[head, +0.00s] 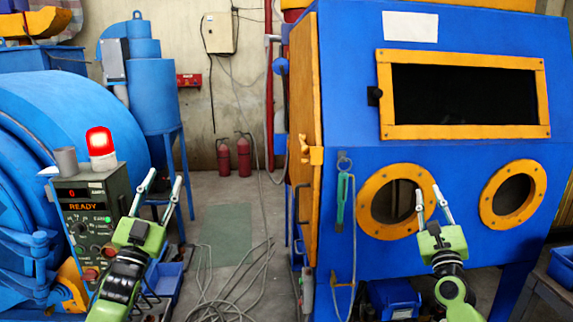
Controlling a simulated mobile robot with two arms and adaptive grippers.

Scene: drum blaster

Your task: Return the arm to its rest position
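My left gripper (164,177) is at the left, green with pale fingers pointing up. Its fingers are spread apart with nothing between them. It is in front of and just right of the control panel (90,210), which has a lit "READY" display and a glowing red lamp (100,142) on top. My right gripper (428,190) is at the right, in front of the blue blast cabinet (350,60). Its fingers are apart and empty, and their tips overlap the left orange-ringed port (371,222) in the picture. I cannot tell the distance to the cabinet.
A large blue drum machine (75,105) fills the left side. A green tool (341,200) hangs on the cabinet front. Loose cables (225,295) lie on the floor between the machines. Red fire extinguishers (243,157) stand at the back wall. A blue bin (395,298) is below the cabinet.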

